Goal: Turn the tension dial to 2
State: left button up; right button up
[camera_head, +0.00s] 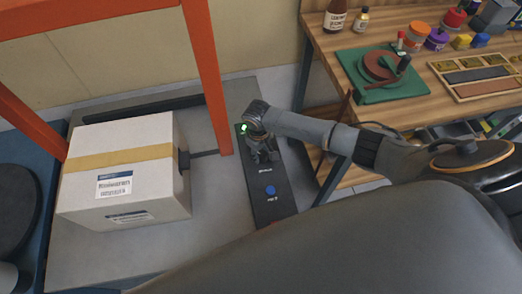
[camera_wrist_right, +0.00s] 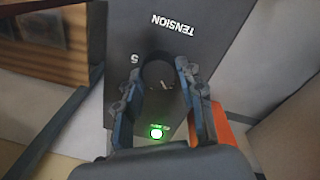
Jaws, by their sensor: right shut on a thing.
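The tension dial (camera_wrist_right: 160,74) is a dark round knob on a dark control panel (camera_head: 277,207). In the right wrist view the word TENSION stands on the panel and a "5" beside the dial; I cannot read the dial's setting. My right gripper (camera_head: 265,156) is over the panel's upper half. In the right wrist view my right gripper (camera_wrist_right: 164,72) has its two fingers on either side of the dial and is shut on it. A green light (camera_wrist_right: 156,133) glows on the panel near the gripper's base. My left gripper is not in view.
A white box (camera_head: 125,130) with a tan tape band stands left of the panel. An orange frame post (camera_head: 207,75) rises between them. A blue button (camera_head: 270,190) is lower on the panel. A wooden workbench (camera_head: 410,112) with bottles and a green-based reel (camera_head: 380,72) is at right.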

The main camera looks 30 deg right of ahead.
jog(key=o, duration=1.2)
jog(key=r, duration=1.2)
jog(key=shift+s+a, duration=0.1)
jog(key=shift+a, duration=0.3)
